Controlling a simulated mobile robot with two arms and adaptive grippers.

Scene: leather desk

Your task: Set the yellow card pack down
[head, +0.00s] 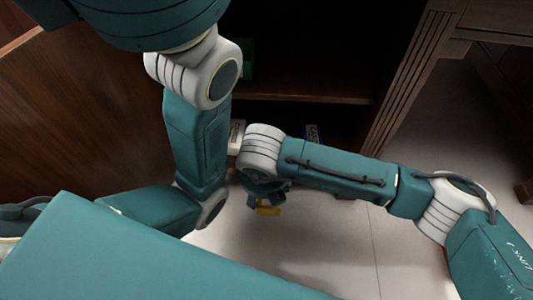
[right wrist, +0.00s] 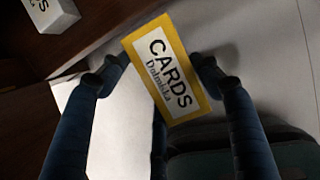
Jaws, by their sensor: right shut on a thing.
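The yellow card pack (right wrist: 170,70) has a white label reading "CARDS". In the right wrist view it sits between the two fingers of my right gripper (right wrist: 160,72), which is shut on it, and it is tilted in the picture. In the head view the pack (head: 268,210) shows as a small yellow patch below the dark fingers of my right gripper (head: 268,197), over the pale floor in front of the shelf unit. The gap between pack and floor cannot be judged. My left arm crosses the left of the head view, but its gripper cannot be made out.
A dark wooden shelf unit (head: 310,97) stands behind my right gripper. A white box (head: 237,135) and a dark blue box (head: 312,133) are at its low shelf. A white box also shows in the right wrist view (right wrist: 52,14). Pale tiled floor (head: 330,235) lies open in front.

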